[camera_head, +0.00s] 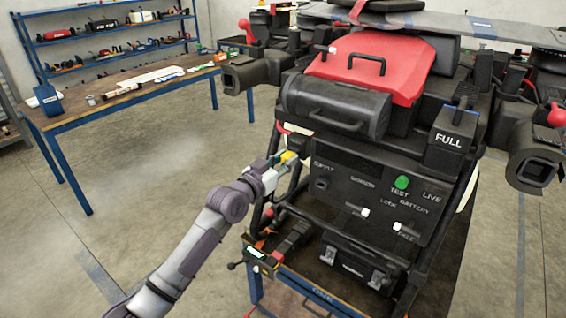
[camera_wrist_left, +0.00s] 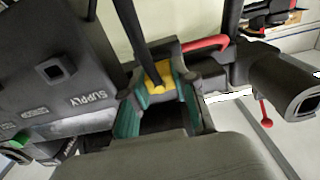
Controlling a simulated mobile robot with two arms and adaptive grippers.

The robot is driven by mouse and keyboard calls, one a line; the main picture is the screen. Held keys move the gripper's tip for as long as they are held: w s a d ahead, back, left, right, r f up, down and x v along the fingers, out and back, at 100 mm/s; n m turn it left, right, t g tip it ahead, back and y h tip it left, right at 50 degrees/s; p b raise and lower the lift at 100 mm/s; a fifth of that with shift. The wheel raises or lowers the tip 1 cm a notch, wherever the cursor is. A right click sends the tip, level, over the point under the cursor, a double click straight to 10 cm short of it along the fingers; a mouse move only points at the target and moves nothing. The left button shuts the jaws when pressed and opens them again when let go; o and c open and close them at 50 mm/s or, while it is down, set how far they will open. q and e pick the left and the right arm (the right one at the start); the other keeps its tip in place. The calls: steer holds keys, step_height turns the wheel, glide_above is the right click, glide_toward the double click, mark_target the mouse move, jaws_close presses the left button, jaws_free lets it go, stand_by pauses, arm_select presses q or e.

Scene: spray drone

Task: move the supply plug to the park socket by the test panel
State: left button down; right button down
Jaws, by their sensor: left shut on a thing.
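The supply plug (camera_wrist_left: 160,77) is yellow, and a black bar or cable crosses in front of it in the left wrist view. The plug is left of the black panel (camera_head: 375,190), apart from the socket marked SUPPLY (camera_wrist_left: 54,70), which looks empty. I cannot make out which opening is the park socket. My right gripper is not in view.
The panel carries a green TEST button (camera_head: 401,182) and two white-tipped levers. Black frame tubes and a red handle (camera_wrist_left: 206,44) are close to my left gripper. A black nozzle (camera_wrist_left: 285,85) sticks out nearby. A workbench (camera_head: 140,92) stands far left, with open floor between.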

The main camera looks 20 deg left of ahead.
arm_select(q)
steer(key=shift+w+d, duration=0.1)
steer(key=c, duration=0.8)
jaws_free()
steer(key=v, duration=1.2)
steer(key=shift+r, duration=0.1)
steer(key=shift+w, duration=0.1)
